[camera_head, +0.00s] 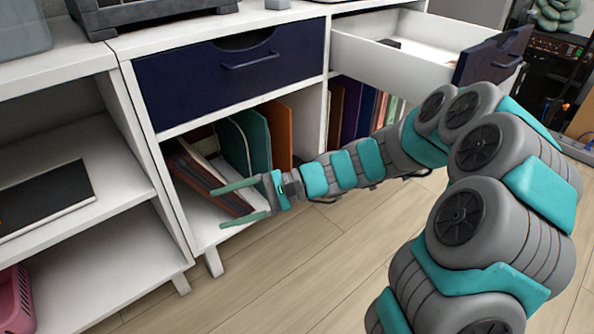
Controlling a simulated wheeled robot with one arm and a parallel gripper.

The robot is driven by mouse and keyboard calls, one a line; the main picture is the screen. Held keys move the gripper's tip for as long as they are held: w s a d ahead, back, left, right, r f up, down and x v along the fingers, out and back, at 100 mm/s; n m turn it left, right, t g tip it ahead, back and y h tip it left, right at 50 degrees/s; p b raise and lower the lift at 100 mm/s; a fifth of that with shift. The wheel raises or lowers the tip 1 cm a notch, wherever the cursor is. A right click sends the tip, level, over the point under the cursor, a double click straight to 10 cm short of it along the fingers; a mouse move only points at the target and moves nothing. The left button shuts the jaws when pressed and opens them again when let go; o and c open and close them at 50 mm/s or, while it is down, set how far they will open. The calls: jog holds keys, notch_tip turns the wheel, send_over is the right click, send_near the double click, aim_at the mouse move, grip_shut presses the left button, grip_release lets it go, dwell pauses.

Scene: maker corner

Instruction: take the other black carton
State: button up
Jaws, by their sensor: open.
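A small black item (389,43) lies inside the open drawer (425,62) at the upper right. It may be a black carton, but it is too small and partly hidden to tell. I see no other clear black carton. My gripper (221,207) is open and empty, its two teal fingers pointing left. It is at the front of the lower cubby under the closed drawer, close to a leaning dark red folder or book (208,178). I cannot tell whether they touch.
A closed dark blue drawer (220,85) is above the cubby. Green (255,138) and orange (279,132) upright folders stand inside. A flat black object (45,200) lies on the left shelf, a pink basket (14,300) below. The wooden floor (270,280) in front is clear.

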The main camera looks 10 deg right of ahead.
jog(key=w+d+f+m+t+y, duration=0.25)
jog(key=w+d+m+t, duration=0.3)
jog(key=w, duration=0.55)
jog(key=w+d+f+m+t+h, duration=0.4)
jog(key=w+d+f+m+t, duration=0.15)
jog(key=d+f+m, duration=0.4)
jog(key=w+d+f+m+t+h, duration=0.5)
jog(key=w+d+f+m, duration=0.15)
jog(key=d+f, duration=0.45)
jog(key=shift+n, duration=0.45)
jog(key=w+a, duration=0.1)
jog(key=w, duration=0.1)
jog(key=w+a+r, duration=0.1)
jog(key=w, duration=0.2)
jog(key=w+a+b, duration=0.1)
jog(key=w, duration=0.1)
jog(key=shift+w+r, duration=0.15)
jog(key=shift+r, duration=0.15)
jog(key=c, duration=1.1)
jog(key=shift+r, duration=0.15)
